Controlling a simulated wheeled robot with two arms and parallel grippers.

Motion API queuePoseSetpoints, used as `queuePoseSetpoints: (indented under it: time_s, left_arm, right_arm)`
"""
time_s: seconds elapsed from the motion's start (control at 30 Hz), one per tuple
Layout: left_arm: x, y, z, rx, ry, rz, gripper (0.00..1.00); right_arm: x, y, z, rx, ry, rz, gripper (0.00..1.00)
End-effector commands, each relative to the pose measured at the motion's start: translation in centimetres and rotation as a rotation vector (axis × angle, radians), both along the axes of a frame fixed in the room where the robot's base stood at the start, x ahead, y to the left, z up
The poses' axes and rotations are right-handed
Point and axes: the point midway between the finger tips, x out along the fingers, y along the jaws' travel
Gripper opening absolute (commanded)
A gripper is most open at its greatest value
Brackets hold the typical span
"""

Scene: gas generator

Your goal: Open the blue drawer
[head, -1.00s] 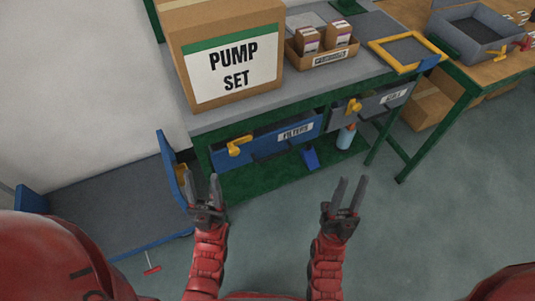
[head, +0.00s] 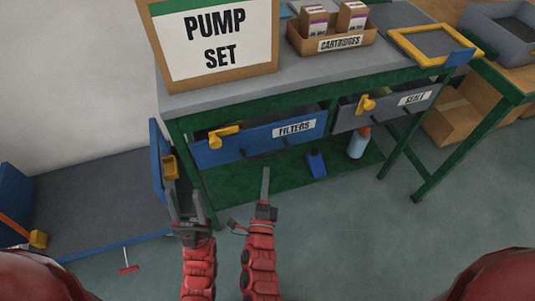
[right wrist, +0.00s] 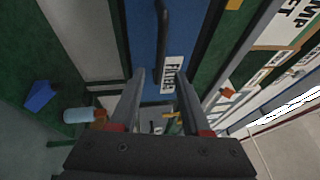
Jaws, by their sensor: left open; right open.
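The blue drawer (head: 225,151), labelled FILTERS, sits under the grey bench top; a dark gap shows above its front. A yellow latch (head: 222,136) lies at its upper left, and a dark bar handle (head: 255,152) is on its front. My right gripper (head: 252,197) is open and empty, in front of and below the drawer. In the right wrist view its open jaws (right wrist: 161,74) point at the blue front (right wrist: 143,28), with the handle (right wrist: 163,22) beyond the fingertips. My left gripper (head: 185,203) is open and empty, left of the right one.
A grey drawer (head: 388,106) with another yellow latch is to the right. A blue-edged platform (head: 90,200) stands at left near my left gripper. A spray bottle (head: 359,143) and a blue object (head: 317,164) are on the green lower shelf.

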Motion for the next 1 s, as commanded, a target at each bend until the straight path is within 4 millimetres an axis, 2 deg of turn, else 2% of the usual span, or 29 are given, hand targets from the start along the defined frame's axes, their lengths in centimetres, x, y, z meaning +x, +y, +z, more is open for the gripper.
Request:
queuePoseSetpoints:
  time_s: [0.03,0.2,0.4,0.53,0.8,1.0]
  left_arm:
    - [0.0,0.0,-0.2,0.0,0.0,0.0,0.5]
    - [0.0,0.0,-0.5,0.0,0.0,0.0,0.5]
    - [0.0,0.0,-0.7,0.0,0.0,0.0,0.5]
    - [0.0,0.0,-0.8,0.0,0.0,0.0,0.5]
    - [0.0,0.0,-0.8,0.0,0.0,0.0,0.5]
    - [0.0,0.0,-0.8,0.0,0.0,0.0,0.5]
  right_arm:
    - [1.3,-0.2,0.2,0.0,-0.004,-0.003,0.47]
    - [4.9,-0.5,0.8,-0.001,-0.002,-0.001,0.47]
    - [7.5,-0.6,1.3,-0.001,-0.001,0.0,0.47]
    - [8.2,-0.7,1.4,-0.002,0.0,0.0,0.47]
    - [8.3,-0.7,1.4,-0.002,0.001,0.0,0.47]
    - [8.2,-0.7,1.4,-0.002,0.001,0.001,0.11]
